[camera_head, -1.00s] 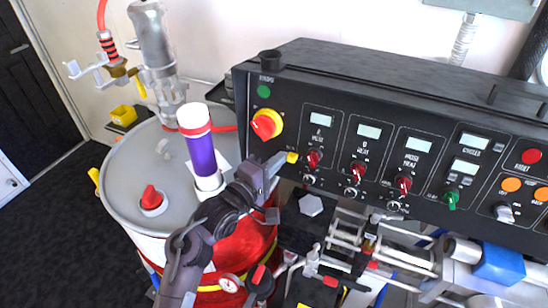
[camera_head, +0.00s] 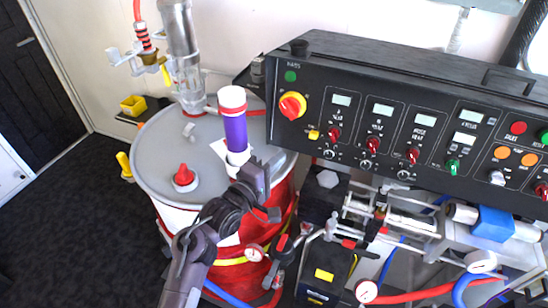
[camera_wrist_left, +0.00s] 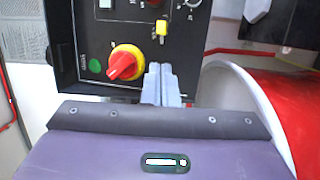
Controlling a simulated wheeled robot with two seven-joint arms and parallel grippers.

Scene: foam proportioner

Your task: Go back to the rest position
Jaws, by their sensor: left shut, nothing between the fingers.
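My left gripper (camera_head: 276,160) reaches in from the bottom, above the front of the drum and left of the control panel (camera_head: 440,100). In the left wrist view its two fingers (camera_wrist_left: 161,84) are pressed together with nothing between them. They point toward the panel, below the red knob on its yellow plate (camera_wrist_left: 126,63). A small yellow switch (camera_head: 313,135) sits on the panel, right of the fingertips and apart from them. My right gripper is not in view.
A drum (camera_head: 155,185) with a grey lid stands at the left, carrying a purple-and-white cylinder (camera_head: 235,128) and a red cap (camera_head: 184,176). Pipes and valves (camera_head: 385,215) crowd below the panel. Dark floor (camera_head: 75,220) is clear at the far left.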

